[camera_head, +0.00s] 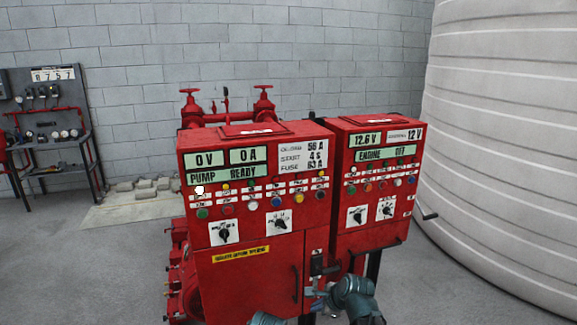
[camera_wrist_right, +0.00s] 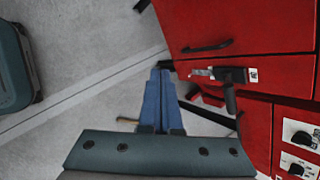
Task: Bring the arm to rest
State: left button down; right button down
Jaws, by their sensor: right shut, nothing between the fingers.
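My right gripper (camera_head: 318,292) shows low in the head view, in front of the lower part of the red pump cabinet (camera_head: 245,285). In the right wrist view its blue fingers (camera_wrist_right: 160,76) are shut together with nothing between them. They point past the cabinet side towards the grey floor and appear apart from the cabinet. A black lever switch (camera_wrist_right: 230,88) on the red panel is to the right of the fingers; it also shows in the head view (camera_head: 316,264). My left gripper is not in view.
A large white tank (camera_head: 505,130) is at the right. A dark rack (camera_head: 52,115) stands at the far left. Floor (camera_head: 90,270) at the left is clear.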

jog(key=s+a+f+n+g+h, duration=0.1)
jog(key=s+f+n+g+h, duration=0.1)
jog(key=s+n, duration=0.9)
jog(key=s+a+f+n+g+h, duration=0.2)
jog(key=s+n+g+h, duration=0.1)
jog(key=s+n, duration=0.8)
jog(key=shift+n+g+h, duration=0.3)
jog(key=shift+n+g, duration=0.2)
jog(key=shift+g, duration=0.3)
jog(key=shift+f, duration=0.1)
